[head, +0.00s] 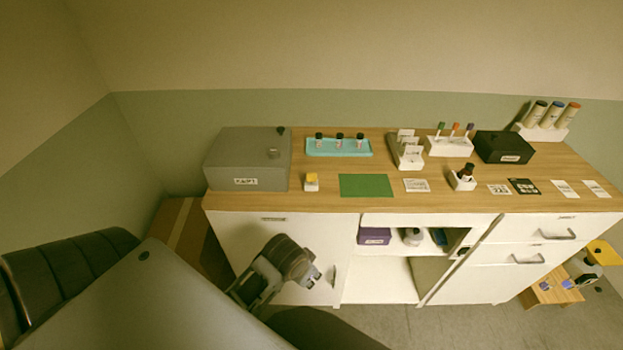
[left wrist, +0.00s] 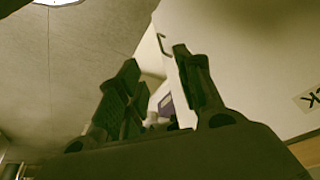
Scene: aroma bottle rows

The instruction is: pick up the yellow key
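A small yellow piece (head: 311,176), which may be the yellow key, sits on a white block on the wooden counter, just right of the grey box. It is too small to make out its shape. My left gripper (head: 318,277) is in front of the white cabinet, below the counter top and well apart from the yellow piece. In the left wrist view its two fingers (left wrist: 155,60) stand apart with nothing between them. The yellow piece cannot be made out in the left wrist view. My right gripper is not in view.
The grey box (head: 247,160) stands left of the yellow piece. A green mat (head: 366,186) lies to its right, and a teal tray (head: 322,153) with dark-capped bottles lies behind. A black box (head: 503,147) and white racks stand farther right. The counter's front edge is above my left gripper.

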